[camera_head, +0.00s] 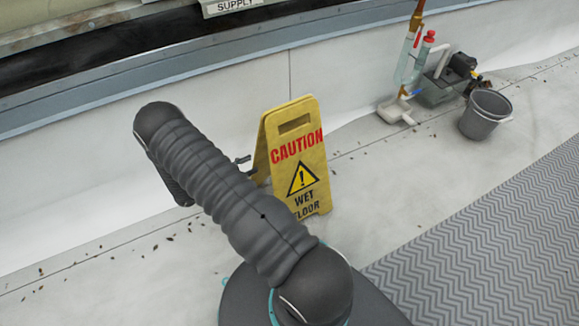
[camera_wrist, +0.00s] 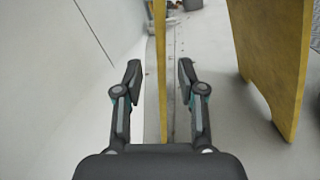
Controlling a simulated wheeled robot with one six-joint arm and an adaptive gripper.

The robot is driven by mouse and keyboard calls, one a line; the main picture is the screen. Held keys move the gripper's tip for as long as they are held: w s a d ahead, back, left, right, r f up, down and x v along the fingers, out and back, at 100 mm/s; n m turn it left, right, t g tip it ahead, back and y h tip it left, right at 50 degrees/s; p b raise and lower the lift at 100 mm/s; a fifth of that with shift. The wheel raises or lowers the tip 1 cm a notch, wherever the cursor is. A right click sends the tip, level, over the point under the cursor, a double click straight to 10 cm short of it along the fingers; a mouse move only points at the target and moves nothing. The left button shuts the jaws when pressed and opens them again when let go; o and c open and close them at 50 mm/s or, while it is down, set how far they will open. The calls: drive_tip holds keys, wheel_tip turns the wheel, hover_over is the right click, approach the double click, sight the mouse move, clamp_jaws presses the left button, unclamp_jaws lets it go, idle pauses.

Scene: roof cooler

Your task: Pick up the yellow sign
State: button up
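The yellow sign (camera_head: 297,155) stands upright on the floor as a folding caution wet floor board with a slot near its top. In the wrist view one of its panels shows edge-on as a thin yellow strip (camera_wrist: 162,110), and its other panel (camera_wrist: 272,60) stands to the right. My gripper (camera_wrist: 160,72) is open, with one finger on each side of the thin panel. A gap shows between the panel and each finger. In the head view my arm hides most of the gripper, and a bit of it shows at the sign's left side.
A grey bucket (camera_head: 485,115) and a pump with pipes (camera_head: 440,85) stand at the back right. A pale wall (camera_head: 210,95) runs behind the sign. A grey ribbed mat (camera_head: 490,240) lies at the right. Small leaf debris dots the floor.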

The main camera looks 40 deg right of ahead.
drive_tip(key=d, duration=0.2)
drive_tip(key=s+d, duration=0.1)
drive_tip(key=d, duration=0.5)
drive_tip(key=shift+s+r, duration=0.15)
drive_tip(key=shift+s, duration=0.1)
drive_tip(key=shift+a, duration=0.1)
clamp_jaws()
